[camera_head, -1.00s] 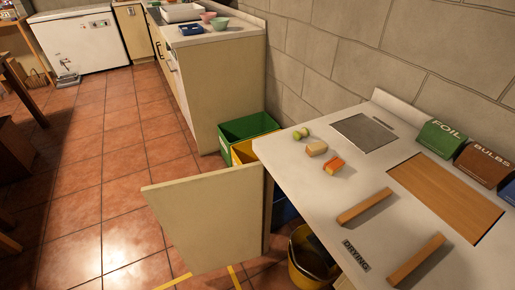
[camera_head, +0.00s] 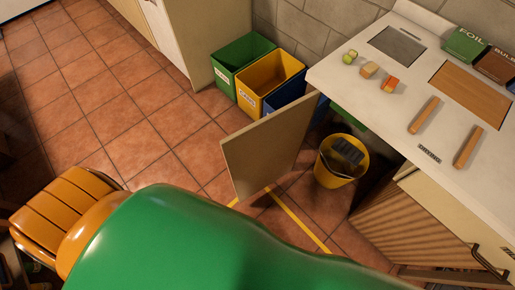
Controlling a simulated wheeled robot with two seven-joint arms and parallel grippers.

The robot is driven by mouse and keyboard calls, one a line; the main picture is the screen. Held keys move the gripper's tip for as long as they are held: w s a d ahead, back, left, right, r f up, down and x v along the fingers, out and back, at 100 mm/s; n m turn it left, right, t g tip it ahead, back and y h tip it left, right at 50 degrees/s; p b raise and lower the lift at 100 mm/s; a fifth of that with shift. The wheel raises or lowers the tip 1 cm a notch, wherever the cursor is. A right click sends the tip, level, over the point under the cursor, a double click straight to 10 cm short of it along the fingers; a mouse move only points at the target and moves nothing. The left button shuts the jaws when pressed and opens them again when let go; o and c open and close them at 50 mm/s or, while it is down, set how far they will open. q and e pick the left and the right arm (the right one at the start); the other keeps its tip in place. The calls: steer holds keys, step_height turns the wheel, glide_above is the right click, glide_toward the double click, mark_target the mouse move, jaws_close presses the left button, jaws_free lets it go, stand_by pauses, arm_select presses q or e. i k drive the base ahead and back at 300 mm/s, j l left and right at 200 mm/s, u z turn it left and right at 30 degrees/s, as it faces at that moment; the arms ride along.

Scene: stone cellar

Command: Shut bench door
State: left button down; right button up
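The bench door (camera_head: 265,150) is a plain cream panel standing open, out from the bench, over the tiled floor. Its right edge is near the far left corner of the white bench top (camera_head: 395,115). The space under the bench beside it is open to view. No gripper shows in the head view. A large green and orange part, which looks like my own arm, fills the bottom and lower left; its gripper end cannot be made out. Nothing is seen touching the door.
A yellow bucket (camera_head: 329,174) stands on the floor right of the door. Green (camera_head: 228,77) and yellow (camera_head: 251,102) bins stand behind it, with a blue bin (camera_head: 312,106) partly hidden. Yellow floor tape (camera_head: 300,223) runs below. Floor to the left is clear.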

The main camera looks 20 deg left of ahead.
mark_target(256, 156)
steer(key=j+z, duration=0.3)
steer(key=j, duration=0.2)
steer(key=j+z, duration=0.3)
steer(key=j, duration=0.15)
steer(key=j+z, duration=0.3)
steer(key=j, duration=0.2)
steer(key=k+j+z, duration=0.15)
steer(key=j+z, duration=0.15)
steer(key=j, duration=0.15)
steer(key=k+j+z, duration=0.3)
steer(key=j+z, duration=0.3)
steer(key=j, duration=0.4)
steer(key=k+j+z, duration=0.2)
steer(key=i+l, duration=0.05)
steer(key=l, duration=0.05)
